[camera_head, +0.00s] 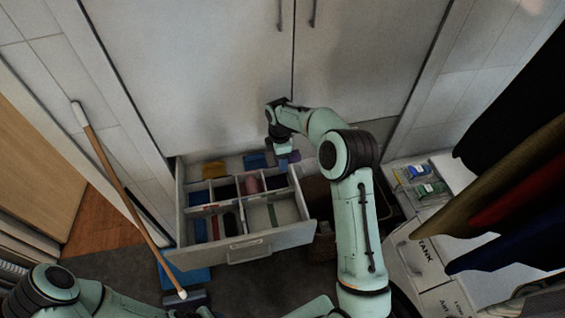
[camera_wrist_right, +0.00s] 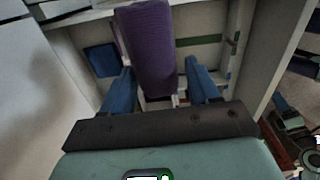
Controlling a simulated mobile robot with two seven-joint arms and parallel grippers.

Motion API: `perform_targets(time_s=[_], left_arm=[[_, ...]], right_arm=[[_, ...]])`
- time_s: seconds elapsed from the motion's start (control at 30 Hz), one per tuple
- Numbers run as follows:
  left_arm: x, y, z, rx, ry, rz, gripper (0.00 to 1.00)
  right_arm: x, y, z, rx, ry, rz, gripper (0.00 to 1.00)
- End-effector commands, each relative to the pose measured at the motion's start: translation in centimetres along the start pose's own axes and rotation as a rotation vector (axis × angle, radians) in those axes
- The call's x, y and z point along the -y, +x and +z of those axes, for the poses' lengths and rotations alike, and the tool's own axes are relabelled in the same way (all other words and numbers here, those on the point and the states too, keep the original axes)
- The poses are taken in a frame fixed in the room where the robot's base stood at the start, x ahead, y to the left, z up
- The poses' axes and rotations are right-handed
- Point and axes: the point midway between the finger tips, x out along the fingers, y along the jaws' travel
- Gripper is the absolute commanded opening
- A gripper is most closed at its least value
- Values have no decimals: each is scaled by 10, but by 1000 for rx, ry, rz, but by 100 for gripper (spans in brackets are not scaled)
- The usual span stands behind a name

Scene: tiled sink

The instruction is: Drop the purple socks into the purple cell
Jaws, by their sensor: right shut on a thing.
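The purple socks (camera_wrist_right: 152,48) are a rolled bundle between the blue fingers of my right gripper (camera_wrist_right: 160,88) in the right wrist view. A bit of purple (camera_head: 293,156) shows below the right gripper (camera_head: 283,150) in the head view. This gripper is shut on the socks, above the back right part of the open drawer (camera_head: 250,244). The drawer is split into cells with coloured items or markings. I cannot make out which cell is purple; the gripper and socks cover part of that side. My left gripper (camera_head: 188,300) is low in the head view, before the drawer, its fingers unclear.
White cabinet doors (camera_head: 195,70) stand behind the drawer. A long wooden stick (camera_head: 125,195) leans at the left. A brown basket (camera_head: 322,240) is right of the drawer, partly behind my right arm. Dark, red and blue cloths (camera_head: 520,190) hang at the right.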

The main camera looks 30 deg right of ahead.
Motion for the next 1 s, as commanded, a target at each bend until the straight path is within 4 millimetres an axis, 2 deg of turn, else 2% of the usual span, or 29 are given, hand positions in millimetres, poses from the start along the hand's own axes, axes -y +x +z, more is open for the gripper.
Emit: perform_targets(time_s=[0.2, 0.4, 0.67, 1.0], left_arm=[[-3, -4, -4, -5, 2, 2, 42], [-4, -5, -6, -7, 3, 3, 42], [-3, -3, -4, -5, 2, 2, 42], [7, 9, 10, 12, -4, -4, 42]], right_arm=[[-18, -2, -3, 1, -424, 4, 30], [-26, -2, -4, 1, -669, 5, 30], [-28, 4, -4, 1, -749, 3, 30], [-26, 41, -4, 1, -746, 1, 30]])
